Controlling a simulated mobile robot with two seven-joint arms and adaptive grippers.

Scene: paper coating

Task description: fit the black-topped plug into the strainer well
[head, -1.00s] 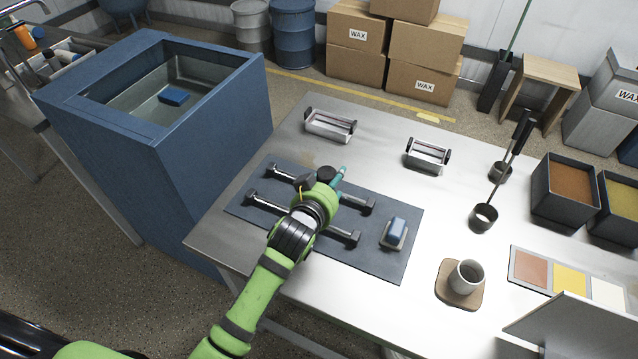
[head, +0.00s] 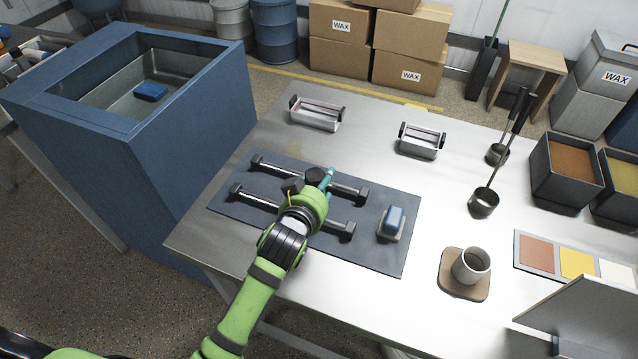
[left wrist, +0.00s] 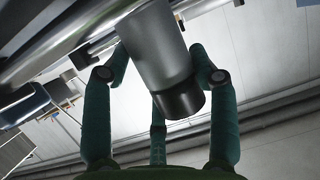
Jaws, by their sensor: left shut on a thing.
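My left gripper (head: 329,181) reaches over the dark mat on the metal table, its teal fingers close to the two metal bars. In the left wrist view its green fingers are shut around a grey cylinder with a black end (left wrist: 160,45), which looks like the black-topped plug. The black end is on the palm side. The plug is not clear in the head view, where the arm and hand cover it. I cannot make out a strainer well in either view. My right gripper is not in view.
On the mat (head: 385,262) lie two bars with dark ends (head: 300,215) and a blue block on a small tray (head: 393,220). Two roller holders (head: 318,113) stand behind. A cup (head: 471,265) and ladles (head: 484,203) are at right. A blue tank (head: 185,120) stands left.

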